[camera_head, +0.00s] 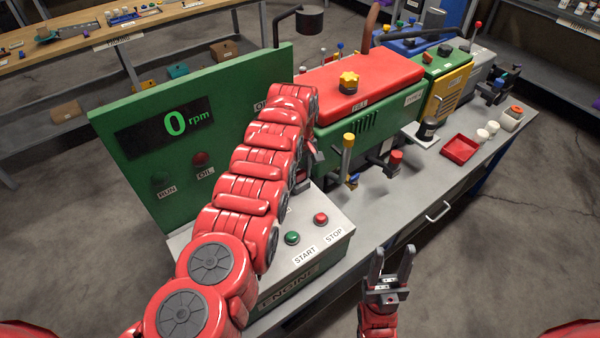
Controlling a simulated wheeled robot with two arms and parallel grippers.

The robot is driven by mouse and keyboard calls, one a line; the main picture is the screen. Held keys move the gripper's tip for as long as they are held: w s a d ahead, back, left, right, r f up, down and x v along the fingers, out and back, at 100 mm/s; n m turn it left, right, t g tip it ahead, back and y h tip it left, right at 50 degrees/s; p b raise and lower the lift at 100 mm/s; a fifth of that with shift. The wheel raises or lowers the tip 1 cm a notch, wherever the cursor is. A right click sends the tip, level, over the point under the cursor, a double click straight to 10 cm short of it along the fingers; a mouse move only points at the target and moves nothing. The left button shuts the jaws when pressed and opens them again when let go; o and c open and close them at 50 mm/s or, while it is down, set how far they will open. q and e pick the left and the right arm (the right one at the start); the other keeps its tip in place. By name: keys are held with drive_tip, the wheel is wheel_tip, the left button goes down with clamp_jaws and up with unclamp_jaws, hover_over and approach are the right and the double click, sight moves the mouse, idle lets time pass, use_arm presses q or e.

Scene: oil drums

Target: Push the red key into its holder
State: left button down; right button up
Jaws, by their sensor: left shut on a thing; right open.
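My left arm crosses the green and grey engine control box (335,248) from the lower left. Its gripper (313,158) shows only as a small grey and dark part at the far end of the arm, beside the green panel. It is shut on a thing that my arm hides. I cannot make out the red key or its holder; the part of the box behind my arm is hidden. My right gripper (391,262) is open and empty, low in front of the bench edge, apart from everything on the bench.
The box bears a green START button (292,238) and a red STOP button (320,219). The green panel's display (165,127) reads 0 rpm. A red-topped engine (358,85), a yellow-capped dipstick (347,155) and a red tray (460,149) stand further along the bench.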

use_arm(q)
drive_tip(key=shift+f, duration=0.25)
drive_tip(key=shift+c, duration=1.3)
unclamp_jaws()
drive_tip(key=shift+r, duration=0.1)
wheel_tip(320, 180, up, 17)
drive_tip(key=p, duration=0.2)
drive_tip(key=shift+r+p, duration=0.2)
drive_tip(key=shift+p, duration=0.1)
drive_tip(key=shift+f, duration=0.1)
